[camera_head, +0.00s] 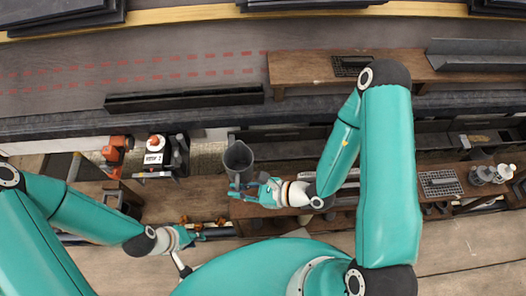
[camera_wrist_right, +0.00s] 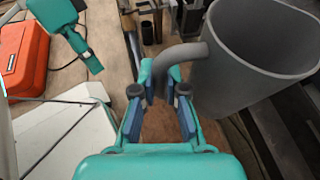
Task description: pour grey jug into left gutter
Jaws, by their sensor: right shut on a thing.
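The grey jug (camera_head: 238,157) is in the middle of the head view, with its open mouth facing up. My right gripper (camera_head: 243,187) is shut on the jug's handle. The right wrist view shows the fingers (camera_wrist_right: 164,88) around the handle and the jug (camera_wrist_right: 232,75) at the right; its contents are not visible. A long dark gutter (camera_head: 185,98) lies on the roof at the left, above and apart from the jug in the picture. My left gripper (camera_head: 192,237) is at the lower left, away from the jug; its finger opening is unclear.
Another dark grey gutter-like channel (camera_head: 475,62) lies at the far right. A wooden plank (camera_head: 310,67) crosses the roof. A white-and-black device (camera_head: 155,155) and orange tool (camera_head: 115,148) stand left of the jug. An orange box (camera_wrist_right: 22,58) shows in the wrist view.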

